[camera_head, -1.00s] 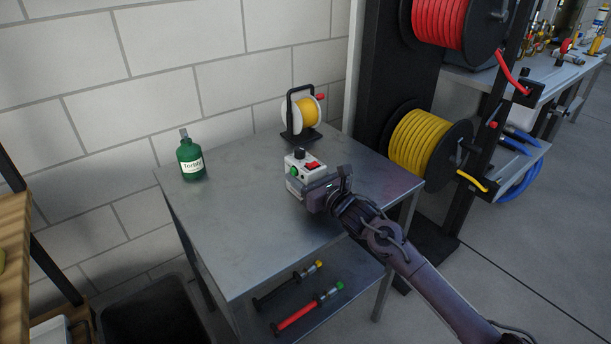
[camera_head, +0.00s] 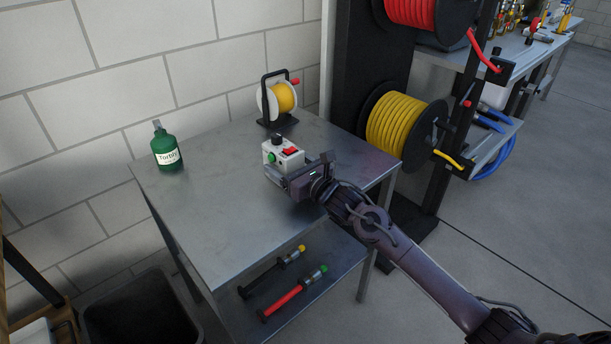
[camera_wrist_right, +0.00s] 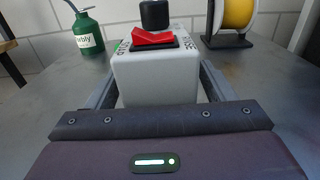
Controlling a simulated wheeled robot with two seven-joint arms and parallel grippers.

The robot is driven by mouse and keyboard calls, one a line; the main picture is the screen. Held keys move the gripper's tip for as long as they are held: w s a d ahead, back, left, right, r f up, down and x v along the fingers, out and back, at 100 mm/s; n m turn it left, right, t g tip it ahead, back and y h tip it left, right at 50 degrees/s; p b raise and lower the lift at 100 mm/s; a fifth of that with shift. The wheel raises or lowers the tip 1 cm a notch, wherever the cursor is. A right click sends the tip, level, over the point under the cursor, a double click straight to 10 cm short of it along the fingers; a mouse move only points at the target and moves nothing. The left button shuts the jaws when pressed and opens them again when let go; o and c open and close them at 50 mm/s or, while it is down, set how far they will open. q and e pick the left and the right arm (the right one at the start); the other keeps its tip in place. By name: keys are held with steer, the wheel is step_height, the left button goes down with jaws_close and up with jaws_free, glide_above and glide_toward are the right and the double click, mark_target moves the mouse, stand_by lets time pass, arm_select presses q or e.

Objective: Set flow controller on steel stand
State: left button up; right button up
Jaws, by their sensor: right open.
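The flow controller (camera_head: 283,157) is a small pale box with a black knob, a red switch and a green button. It stands upright on the top of the steel stand (camera_head: 210,190), near the middle right. My right gripper (camera_head: 284,176) is open, with its fingers on either side of the controller's lower part. In the right wrist view the controller (camera_wrist_right: 155,82) sits between the two fingers, which hide part of its sides. Its base is hidden by my gripper. My left gripper is not in view.
A green bottle (camera_head: 166,151) stands at the stand's left corner. A small yellow hose reel (camera_head: 281,99) stands at the back. Larger reels (camera_head: 400,125) are on a rack to the right. Two tools (camera_head: 293,294) lie on the lower shelf. The stand's front left is clear.

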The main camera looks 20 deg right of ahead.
steer(key=v, duration=0.9)
steer(key=shift+s, duration=0.25)
steer(key=shift+s+d+r, duration=0.1)
steer(key=shift+s+d, duration=0.1)
steer(key=shift+s, duration=0.2)
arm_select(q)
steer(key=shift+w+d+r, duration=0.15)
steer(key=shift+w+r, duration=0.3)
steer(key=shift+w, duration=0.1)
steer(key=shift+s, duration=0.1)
